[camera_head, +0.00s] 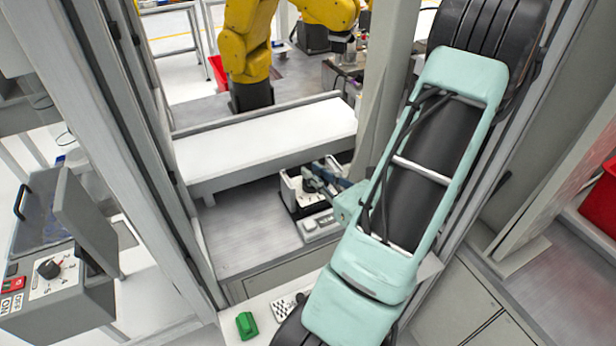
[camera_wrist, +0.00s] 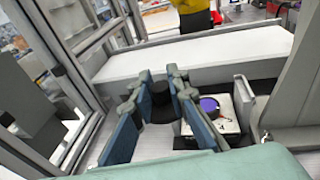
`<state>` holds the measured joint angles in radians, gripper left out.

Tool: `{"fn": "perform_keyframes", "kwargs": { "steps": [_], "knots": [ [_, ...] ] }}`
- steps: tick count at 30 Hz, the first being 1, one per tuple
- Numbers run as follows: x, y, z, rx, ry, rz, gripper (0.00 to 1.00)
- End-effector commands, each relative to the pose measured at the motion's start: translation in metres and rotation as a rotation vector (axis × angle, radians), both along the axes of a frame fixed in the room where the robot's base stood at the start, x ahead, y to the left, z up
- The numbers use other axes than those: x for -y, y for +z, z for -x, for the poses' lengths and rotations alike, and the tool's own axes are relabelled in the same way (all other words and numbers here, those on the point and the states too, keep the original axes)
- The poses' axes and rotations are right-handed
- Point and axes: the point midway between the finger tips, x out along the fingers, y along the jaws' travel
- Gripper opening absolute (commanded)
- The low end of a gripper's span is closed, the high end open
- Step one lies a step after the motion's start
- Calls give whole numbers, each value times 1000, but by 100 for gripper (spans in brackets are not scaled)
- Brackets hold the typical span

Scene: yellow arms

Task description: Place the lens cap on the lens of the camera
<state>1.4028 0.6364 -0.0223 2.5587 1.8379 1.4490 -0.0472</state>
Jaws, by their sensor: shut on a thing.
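My gripper (camera_wrist: 161,84) is shut on a small black round piece, which I take to be the lens cap (camera_wrist: 160,104). The piece sits between the two blue-grey fingers in the wrist view. A white boxy object with a dark, purple-tinted round face (camera_wrist: 209,106), which looks like the camera and its lens, stands just right of the fingers. The held cap is apart from this face in the picture; the height between them is unclear. In the head view my gripper (camera_head: 318,181) is over a pale box (camera_head: 291,192), and the arm hides part of this area.
A long white ledge (camera_head: 265,140) runs behind the work spot. Grey frame posts (camera_head: 130,130) stand at both sides. A green block (camera_head: 246,324) and a perforated white piece (camera_head: 287,305) lie on the front surface. A yellow arm (camera_head: 247,45) stands beyond the ledge.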

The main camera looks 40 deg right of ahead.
Motion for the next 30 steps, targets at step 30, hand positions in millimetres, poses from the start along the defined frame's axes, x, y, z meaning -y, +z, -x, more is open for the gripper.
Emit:
{"fn": "perform_keyframes", "kwargs": {
  "steps": [30],
  "knots": [
    [70, -79, -87, 0, 1, 0, 0]
  ]
}}
